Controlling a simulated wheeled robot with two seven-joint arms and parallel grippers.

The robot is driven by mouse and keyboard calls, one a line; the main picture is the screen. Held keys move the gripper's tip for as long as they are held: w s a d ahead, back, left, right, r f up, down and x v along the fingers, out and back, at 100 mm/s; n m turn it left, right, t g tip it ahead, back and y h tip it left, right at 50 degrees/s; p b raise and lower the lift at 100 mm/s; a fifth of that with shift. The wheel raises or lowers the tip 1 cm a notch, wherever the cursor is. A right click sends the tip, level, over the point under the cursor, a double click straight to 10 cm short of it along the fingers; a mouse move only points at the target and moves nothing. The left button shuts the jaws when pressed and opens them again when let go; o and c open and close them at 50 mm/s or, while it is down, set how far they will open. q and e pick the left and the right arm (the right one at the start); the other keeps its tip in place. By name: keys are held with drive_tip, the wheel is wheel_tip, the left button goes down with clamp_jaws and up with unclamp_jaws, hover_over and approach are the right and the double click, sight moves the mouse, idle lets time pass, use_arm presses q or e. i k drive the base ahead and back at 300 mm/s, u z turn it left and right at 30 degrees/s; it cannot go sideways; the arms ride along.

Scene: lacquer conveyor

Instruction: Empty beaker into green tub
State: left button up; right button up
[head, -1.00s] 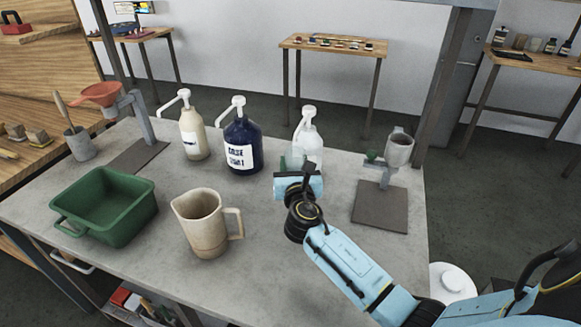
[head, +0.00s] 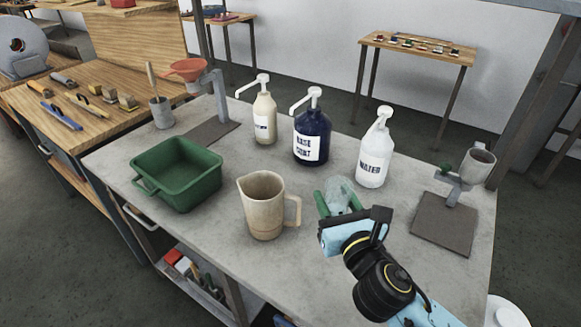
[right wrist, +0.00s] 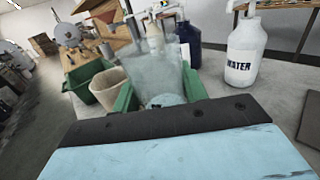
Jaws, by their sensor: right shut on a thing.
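A clear, see-through beaker (head: 341,192) is held between the green fingers of my right gripper (head: 336,204), to the right of the tan jug. In the right wrist view, the beaker (right wrist: 163,66) stands between the fingers, with a pale bluish patch at its bottom. Whether it is clear of the bench I cannot tell. The green tub (head: 178,176) sits on the left of the bench, open side up, its visible inside bare. It also shows in the right wrist view (right wrist: 97,88), beyond the jug. My left gripper is not in view.
The tan jug (head: 265,205) stands between beaker and tub. Behind are three pump bottles: cream (head: 264,120), dark blue base coat (head: 311,137) and white water (head: 375,155). A stand with a cup (head: 480,163) is at right, a funnel stand (head: 190,68) at back left.

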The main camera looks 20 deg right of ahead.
sight(182, 172)
drive_tip(key=k, duration=0.65)
drive_tip(key=u, duration=0.45)
drive_tip(key=i, duration=0.4)
drive_tip(key=u, duration=0.75)
drive_tip(key=i, duration=1.3)
drive_tip(key=z, duration=0.6)
